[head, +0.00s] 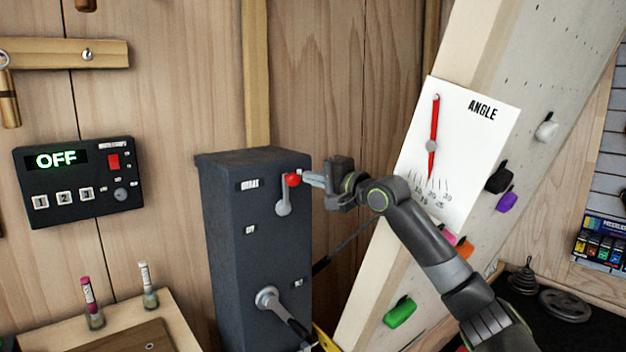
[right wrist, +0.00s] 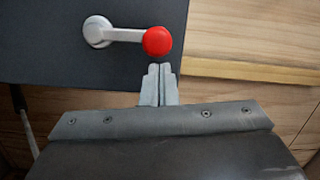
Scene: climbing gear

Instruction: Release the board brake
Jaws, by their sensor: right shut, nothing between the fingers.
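The brake lever (head: 286,195) is a grey handle with a red ball knob (head: 293,180) on the front of a dark grey box (head: 232,205). In the head view the lever points up, with its knob at the top near the label. My right gripper (head: 308,178) is shut and empty, its fingertips right beside the knob. In the right wrist view the red knob (right wrist: 157,41) sits just beyond the shut fingertips (right wrist: 160,68), and the lever arm (right wrist: 123,35) runs left to its pivot. Whether they touch I cannot tell. My left gripper is out of view.
A crank handle (head: 280,312) sticks out low on the box. The tilted climbing board (head: 480,150) with an angle dial (head: 455,160) stands to the right. A control panel (head: 78,182) reading OFF hangs on the wall at left. Weights (head: 564,304) lie at lower right.

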